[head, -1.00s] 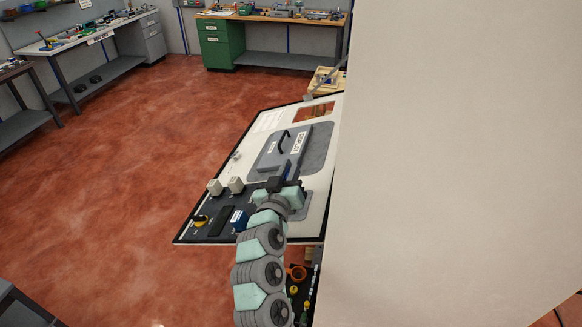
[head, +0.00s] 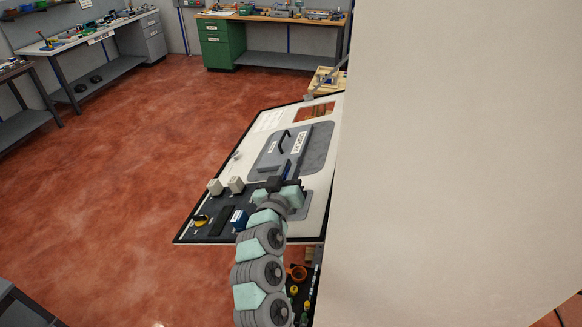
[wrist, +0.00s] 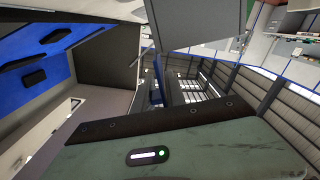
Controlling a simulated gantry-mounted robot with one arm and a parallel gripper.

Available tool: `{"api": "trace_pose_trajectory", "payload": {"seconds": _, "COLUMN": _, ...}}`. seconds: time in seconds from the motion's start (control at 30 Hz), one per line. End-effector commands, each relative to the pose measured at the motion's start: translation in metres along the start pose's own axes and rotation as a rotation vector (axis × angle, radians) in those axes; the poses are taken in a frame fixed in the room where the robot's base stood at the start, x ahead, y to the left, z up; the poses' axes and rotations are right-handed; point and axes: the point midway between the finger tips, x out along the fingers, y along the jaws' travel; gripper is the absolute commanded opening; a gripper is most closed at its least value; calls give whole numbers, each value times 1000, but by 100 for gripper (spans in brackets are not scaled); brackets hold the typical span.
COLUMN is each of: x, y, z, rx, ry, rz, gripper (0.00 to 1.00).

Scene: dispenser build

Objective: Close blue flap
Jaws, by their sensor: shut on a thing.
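My gripper (head: 281,186) is over the near part of the slanted panel (head: 312,203), beside a grey plate with a dark handle. It is shut on a small blue piece, which I take to be the blue flap (head: 287,169), standing up by its fingertips. In the wrist view a thin upright blue strip (wrist: 157,93) shows just beyond the dark edge of my gripper. My gripper's body hides the exact contact and much of the flap. A larger blue surface (wrist: 30,62) with dark slots fills the left of the wrist view.
The grey plate with a dark handle (head: 283,144) lies on the panel beyond my gripper. Two pale blocks (head: 216,187), a yellow-and-black knob (head: 201,219) and a blue box (head: 239,218) are at the panel's near left. A large pale wall (head: 450,160) blocks the right side. Open floor lies left.

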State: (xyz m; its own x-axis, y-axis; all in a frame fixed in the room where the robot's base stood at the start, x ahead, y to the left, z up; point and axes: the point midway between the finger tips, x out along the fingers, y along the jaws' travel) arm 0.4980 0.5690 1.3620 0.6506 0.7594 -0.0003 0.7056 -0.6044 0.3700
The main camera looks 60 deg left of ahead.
Motion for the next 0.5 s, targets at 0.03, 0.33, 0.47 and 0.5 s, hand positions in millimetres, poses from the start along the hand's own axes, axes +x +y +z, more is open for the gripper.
{"api": "trace_pose_trajectory", "payload": {"seconds": 0.03, "x": 0, "y": 0, "z": 0, "rx": -9, "ry": 0, "rz": 1, "gripper": 0}}
{"api": "trace_pose_trajectory", "payload": {"seconds": 0.33, "x": 0, "y": -8, "z": 1, "rx": -134, "ry": 3, "rz": 1, "gripper": 0}}
{"api": "trace_pose_trajectory", "payload": {"seconds": 0.47, "x": 0, "y": -14, "z": 1, "rx": -244, "ry": 4, "rz": 2, "gripper": 0}}
{"api": "trace_pose_trajectory", "payload": {"seconds": 0.5, "x": 0, "y": -16, "z": 1, "rx": -281, "ry": 3, "rz": 2, "gripper": 0}}
